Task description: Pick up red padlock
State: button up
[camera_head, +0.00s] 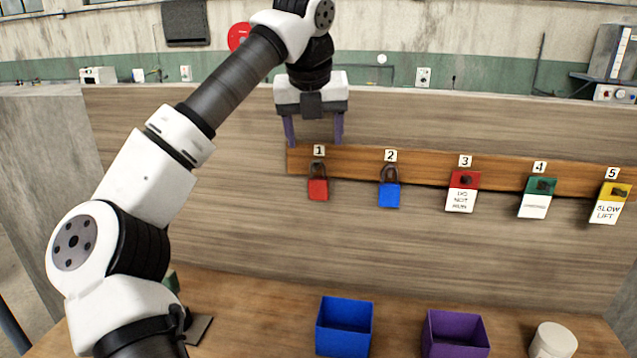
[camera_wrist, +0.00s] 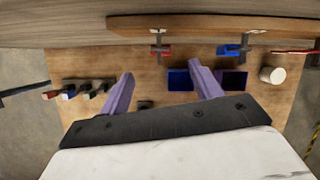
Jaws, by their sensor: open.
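The red padlock (camera_head: 318,189) hangs by its dark shackle below the label 1 on a wooden rail (camera_head: 430,169) on the upright board. It also shows near the top of the wrist view (camera_wrist: 160,50). My gripper (camera_head: 314,140) is open and empty, with two purple fingers pointing down. In the head view the fingers are just above the padlock in the picture. In the wrist view the fingers (camera_wrist: 162,86) point toward the board, apart from the padlock.
A blue padlock (camera_head: 389,194) hangs to the right under label 2. Red (camera_head: 462,192), green (camera_head: 538,198) and yellow (camera_head: 609,203) tags hang further right. Below stand a blue bin (camera_head: 344,328), a purple bin (camera_head: 455,335) and a white cylinder (camera_head: 553,341).

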aim_at(317, 166)
jog(key=x, duration=0.3)
jog(key=shift+f, duration=0.15)
jog(key=shift+p+x, duration=1.6)
jog(key=shift+x, duration=1.15)
jog(key=c, duration=1.1)
jog(key=shift+r+b, duration=0.45)
jog(key=shift+b, duration=0.05)
jog(key=shift+s+r+b, duration=0.15)
jog(key=shift+s+b, duration=0.15)
jog(key=shift+b, duration=0.05)
jog(key=s+a+b, duration=0.2)
jog(key=s+b, duration=0.4)
jog(key=s, duration=1)
jog(key=shift+a+b, duration=0.25)
jog(key=shift+b, duration=0.05)
jog(key=shift+s+f+b, duration=0.5)
jog(key=shift+s+b, duration=0.15)
jog(key=shift+b, duration=0.1)
jog(key=shift+d+r, duration=0.1)
